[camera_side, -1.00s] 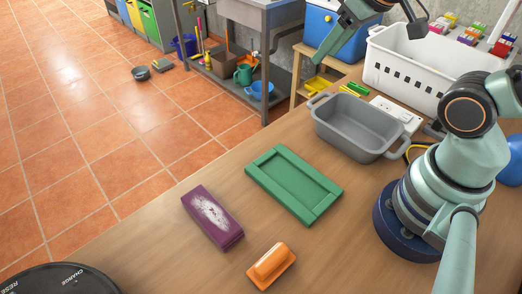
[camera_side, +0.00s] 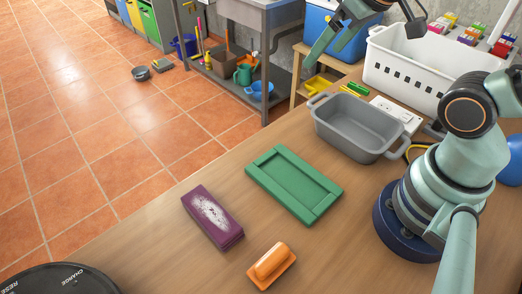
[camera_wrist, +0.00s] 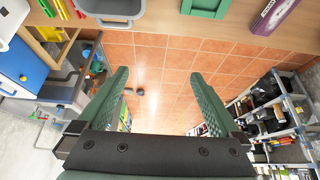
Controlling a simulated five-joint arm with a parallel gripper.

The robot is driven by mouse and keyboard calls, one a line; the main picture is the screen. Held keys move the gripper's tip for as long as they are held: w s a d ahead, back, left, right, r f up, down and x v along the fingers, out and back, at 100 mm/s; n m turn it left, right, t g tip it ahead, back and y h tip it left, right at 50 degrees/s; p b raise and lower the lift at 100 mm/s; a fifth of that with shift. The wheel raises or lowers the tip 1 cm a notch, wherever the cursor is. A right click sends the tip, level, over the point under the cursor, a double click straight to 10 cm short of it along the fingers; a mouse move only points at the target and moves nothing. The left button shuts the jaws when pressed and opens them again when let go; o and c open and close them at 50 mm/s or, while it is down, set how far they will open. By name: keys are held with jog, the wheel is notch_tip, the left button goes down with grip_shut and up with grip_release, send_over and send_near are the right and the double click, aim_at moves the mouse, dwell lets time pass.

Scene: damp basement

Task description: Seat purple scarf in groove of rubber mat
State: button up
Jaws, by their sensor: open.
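The purple scarf (camera_side: 213,217) is a folded block with a pale speckled patch on top, lying flat on the wooden table. The green rubber mat (camera_side: 265,178) lies to its right and farther back, apart from it, with a raised rim around a sunken middle. Both show in part at the top edge of the wrist view, the scarf (camera_wrist: 272,16) at right and the mat (camera_wrist: 205,7) left of it. My gripper (camera_wrist: 159,76) is open and empty in the wrist view, over the floor beyond the table. In the side view, part of it shows high at the top.
An orange butter-dish-shaped object (camera_side: 271,265) sits near the scarf. A grey tub (camera_side: 357,128) stands behind the mat, with a white basket (camera_side: 420,72) farther back. A round black device (camera_side: 60,280) is at lower left. Table between scarf and mat is clear.

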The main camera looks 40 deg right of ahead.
jog(key=w+a+f+g+y, duration=0.1)
jog(key=w+a+g, duration=0.15)
jog(key=a, duration=0.65)
jog(key=g+h, duration=0.1)
jog(key=g, duration=0.2)
send_over(210, 212)
notch_tip(210, 212, down, 11)
jog(key=f, duration=0.6)
jog(key=shift+s+a+f, duration=0.15)
jog(key=shift+s+f, duration=0.05)
jog(key=shift+f, duration=0.15)
jog(key=shift+w+f, duration=0.2)
jog(key=shift+f, duration=2.55)
jog(key=c, duration=1.4)
jog(key=shift+r, duration=0.2)
